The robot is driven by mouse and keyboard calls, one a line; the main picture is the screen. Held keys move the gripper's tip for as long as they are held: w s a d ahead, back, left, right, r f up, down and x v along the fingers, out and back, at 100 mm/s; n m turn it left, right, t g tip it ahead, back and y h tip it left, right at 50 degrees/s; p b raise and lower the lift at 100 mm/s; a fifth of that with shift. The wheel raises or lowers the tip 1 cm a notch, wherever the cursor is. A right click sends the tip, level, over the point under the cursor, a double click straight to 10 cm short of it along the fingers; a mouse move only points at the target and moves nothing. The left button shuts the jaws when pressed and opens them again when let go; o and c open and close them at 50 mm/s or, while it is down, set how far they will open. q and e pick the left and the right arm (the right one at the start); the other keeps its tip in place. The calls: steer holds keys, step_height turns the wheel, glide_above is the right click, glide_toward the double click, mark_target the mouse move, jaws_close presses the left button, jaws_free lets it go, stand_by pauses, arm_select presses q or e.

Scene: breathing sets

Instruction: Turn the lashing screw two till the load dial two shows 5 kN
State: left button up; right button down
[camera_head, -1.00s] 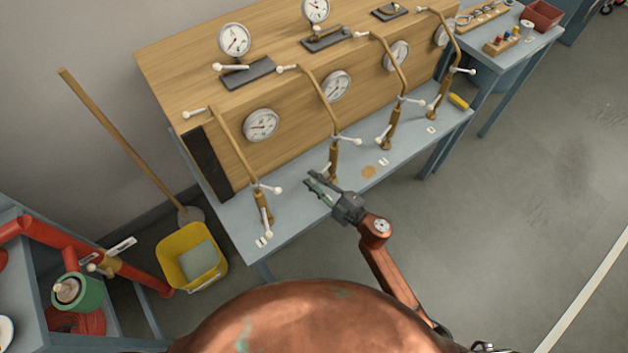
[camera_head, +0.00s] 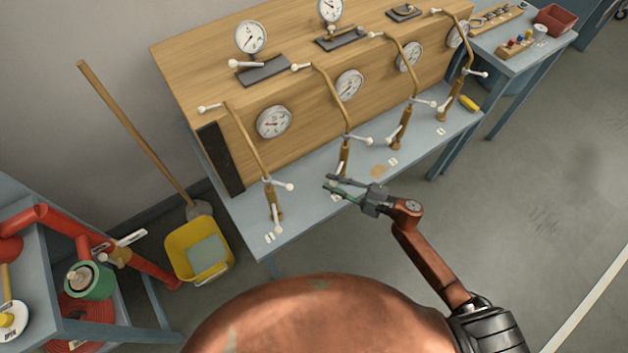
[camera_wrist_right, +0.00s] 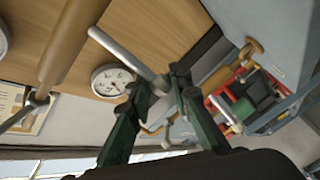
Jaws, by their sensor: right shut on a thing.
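Lashing screw two (camera_head: 344,155) is a brass-brown upright rod, second from the left in front of the wooden crate, with a pale cross handle. My right gripper (camera_head: 328,182) is at its lower left side. In the right wrist view its dark green fingers (camera_wrist_right: 182,82) are shut at the end of a grey handle bar (camera_wrist_right: 125,52) that sticks out from the brown screw (camera_wrist_right: 75,40). The dial on the crate front beside this screw (camera_head: 349,84) is white and round; its reading is too small to tell. My left gripper is not in view.
The blue-grey bench (camera_head: 310,215) carries similar screws on both sides, the leftmost (camera_head: 272,200) close by. A side table (camera_head: 510,50) holds small parts. The floor at right is clear.

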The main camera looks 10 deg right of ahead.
steer(key=shift+s+f, duration=0.1)
steer(key=shift+f, duration=0.25)
steer(key=c, duration=2.2)
jaws_free()
steer(key=shift+d, duration=0.1)
steer(key=shift+o, duration=2)
steer(key=shift+r, duration=0.2)
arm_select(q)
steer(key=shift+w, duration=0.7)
arm_select(e)
steer(key=v, duration=1.2)
